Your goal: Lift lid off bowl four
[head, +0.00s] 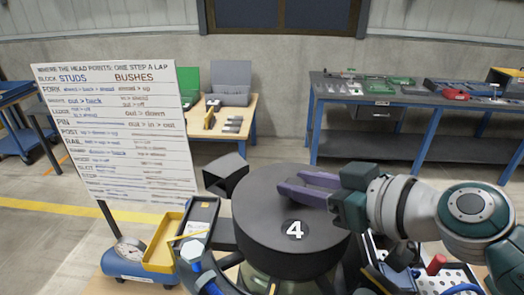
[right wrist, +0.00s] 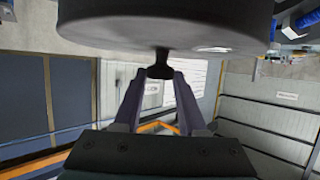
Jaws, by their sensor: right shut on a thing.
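A dark round lid (head: 291,229) with a white 4 on its side sits over bowl four (head: 268,281). Only a little of the glassy bowl shows below the lid's front rim, and I cannot tell if there is a gap between them. My right gripper (head: 293,185) reaches in from the right, its purple fingers over the lid's top. In the right wrist view the lid (right wrist: 160,28) fills the top, and its black knob (right wrist: 160,66) is between the fingertips, which are shut on it. The knob is hidden in the head view. My left gripper is not in view.
A black angular chute (head: 226,174) stands close to the lid's left. A yellow tray (head: 163,243) and a dark bin (head: 199,225) are left of it. A whiteboard (head: 112,135) stands further left. Workbenches (head: 410,98) with parts are behind, across open floor.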

